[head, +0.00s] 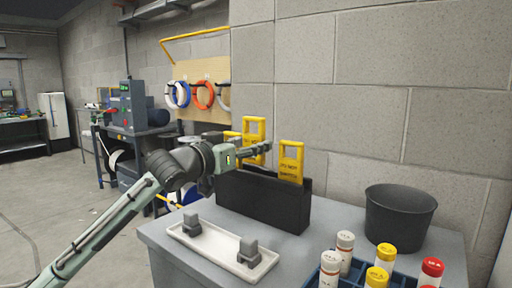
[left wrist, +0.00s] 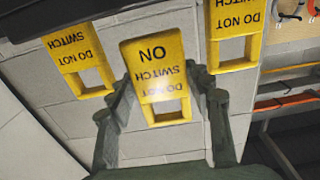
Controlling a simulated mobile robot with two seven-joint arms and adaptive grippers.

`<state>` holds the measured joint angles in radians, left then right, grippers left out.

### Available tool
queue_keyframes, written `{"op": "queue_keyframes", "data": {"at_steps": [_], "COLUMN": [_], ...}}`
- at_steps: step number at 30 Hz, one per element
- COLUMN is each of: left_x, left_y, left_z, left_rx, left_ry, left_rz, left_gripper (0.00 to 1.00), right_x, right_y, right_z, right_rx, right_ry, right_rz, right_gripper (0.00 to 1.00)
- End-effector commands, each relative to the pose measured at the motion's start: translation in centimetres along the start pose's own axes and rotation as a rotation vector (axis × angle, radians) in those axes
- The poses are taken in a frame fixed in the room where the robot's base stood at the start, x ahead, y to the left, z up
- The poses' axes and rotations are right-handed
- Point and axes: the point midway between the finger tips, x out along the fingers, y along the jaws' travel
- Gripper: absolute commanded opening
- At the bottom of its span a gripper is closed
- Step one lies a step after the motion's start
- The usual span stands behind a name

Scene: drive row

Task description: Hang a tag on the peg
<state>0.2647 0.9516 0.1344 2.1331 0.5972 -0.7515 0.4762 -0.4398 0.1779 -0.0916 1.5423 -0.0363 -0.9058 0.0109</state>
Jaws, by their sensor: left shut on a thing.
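My left gripper (head: 264,148) is shut on a yellow tag (head: 254,128), the middle one of three. A third tag (head: 231,136) is partly hidden behind my gripper. I cannot make out the peg.
The holder stands on a grey table (head: 330,240). A white tray (head: 221,247) with two grey blocks is in front. A dark bucket (head: 399,218) and a blue crate (head: 397,278) of capped bottles are at the right. A block wall (head: 350,100) rises behind; a board (head: 200,72) with coloured rings hangs farther off.

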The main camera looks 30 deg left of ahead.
Motion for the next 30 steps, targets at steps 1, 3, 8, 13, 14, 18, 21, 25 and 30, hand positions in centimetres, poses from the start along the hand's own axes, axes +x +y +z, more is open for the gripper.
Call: {"op": "queue_keyframes", "data": {"at_steps": [1, 3, 8, 13, 14, 18, 21, 25, 30], "left_x": [-0.5, -1.2, -2.8, -4.4, -4.7, -5.7, -5.9, -5.9, -5.9], "left_y": [0.1, 0.1, 0.0, 0.0, 0.0, 0.0, 0.1, 0.1, 0.1], "left_z": [0.0, -0.1, -0.5, -0.9, -1.0, -1.4, -1.5, -1.5, -1.5], "left_rx": [0.002, 0.001, 0.002, 0.000, 0.001, 0.001, 0.002, 0.001, 0.001], "left_ry": [-0.001, 0.000, -0.001, 0.000, 0.000, 0.001, 0.000, 0.000, 0.000], "left_rz": [0.000, 0.001, 0.001, 0.000, 0.000, 0.001, 0.001, 0.001, 0.001], "left_gripper": [0.23, 0.23, 0.23, 0.23, 0.23, 0.23, 0.23, 0.23, 0.23], "right_x": [0.2, 0.4, 0.8, 1.3, 1.4, 1.6, 1.6, 1.6, 1.6], "right_y": [0.0, -0.1, -0.1, -0.2, -0.2, -0.2, -0.2, -0.2, -0.2], "right_z": [0.0, 0.0, 0.1, 0.1, 0.1, 0.2, 0.2, 0.1, 0.1], "right_rx": [0.000, 0.000, 0.000, 0.000, 0.000, 0.000, 0.000, 0.000, 0.000], "right_ry": [0.000, 0.001, 0.001, 0.001, 0.001, 0.001, 0.001, 0.001, 0.001], "right_rz": [0.000, 0.000, 0.000, 0.001, 0.001, 0.001, 0.001, 0.001, 0.001], "right_gripper": [0.00, 0.00, 0.00, 0.00, 0.00, 0.00, 0.00, 0.00, 0.00]}}
